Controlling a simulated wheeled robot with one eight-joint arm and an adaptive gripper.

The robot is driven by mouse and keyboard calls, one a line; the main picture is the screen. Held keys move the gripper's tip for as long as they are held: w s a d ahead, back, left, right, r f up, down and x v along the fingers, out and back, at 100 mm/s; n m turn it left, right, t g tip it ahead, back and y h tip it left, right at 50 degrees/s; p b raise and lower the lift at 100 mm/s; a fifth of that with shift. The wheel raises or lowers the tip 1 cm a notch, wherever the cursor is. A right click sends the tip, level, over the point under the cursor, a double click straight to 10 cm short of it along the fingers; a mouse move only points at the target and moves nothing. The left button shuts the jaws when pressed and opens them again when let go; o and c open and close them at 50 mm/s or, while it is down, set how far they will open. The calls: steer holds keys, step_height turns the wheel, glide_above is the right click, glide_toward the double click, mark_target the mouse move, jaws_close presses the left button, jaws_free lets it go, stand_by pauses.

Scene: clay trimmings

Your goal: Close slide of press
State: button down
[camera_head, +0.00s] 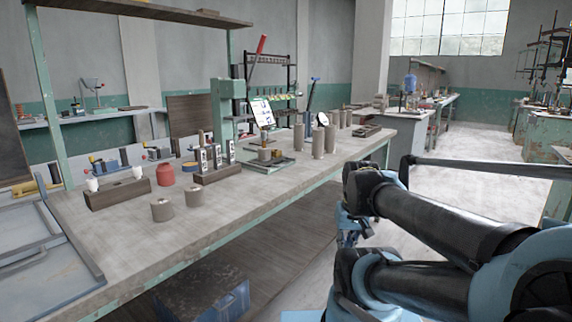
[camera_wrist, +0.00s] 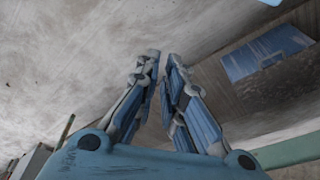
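Two clay cylinders (camera_head: 162,209), a red jar (camera_head: 165,174) and a dark wooden block (camera_head: 118,193) stand left of the press. Taller cylinders (camera_head: 318,143) stand to its right. A blue box (camera_head: 205,295) lies below the bench. Open floor (camera_head: 460,185) extends at right.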

steer(key=w+a+r+m+t+y, duration=0.1)
steer(key=w+a+r+y, duration=0.15)
steer(key=w, duration=0.25)
steer(key=w+a+r+m+t+y, duration=0.1)
steer(key=w+a+r, duration=0.15)
steer(key=w, duration=0.35)
steer(key=m+t+y, duration=0.5)
steer(key=m+t, duration=0.1)
steer(key=m, duration=0.2)
glide_toward(297, 168)
step_height(297, 168, up, 5)
steer(key=s+d, duration=0.2)
steer(key=d, duration=0.1)
steer(key=x, duration=1.3)
steer(key=shift+a+f, duration=0.1)
steer(key=shift+a, duration=0.5)
steer(key=shift+a, duration=0.1)
steer(key=w+a, duration=0.4)
steer(key=a, duration=0.1)
steer(key=w+a, duration=0.3)
steer(key=a, duration=0.2)
steer(key=w+a, duration=0.4)
steer(key=shift+w+a, duration=0.3)
steer(key=shift+a, duration=0.1)
steer(key=shift+w+a, duration=0.35)
steer(key=shift+a, duration=0.05)
steer(key=shift+w+a, duration=0.15)
steer(key=shift+a+r, duration=0.1)
steer(key=shift+r, duration=0.1)
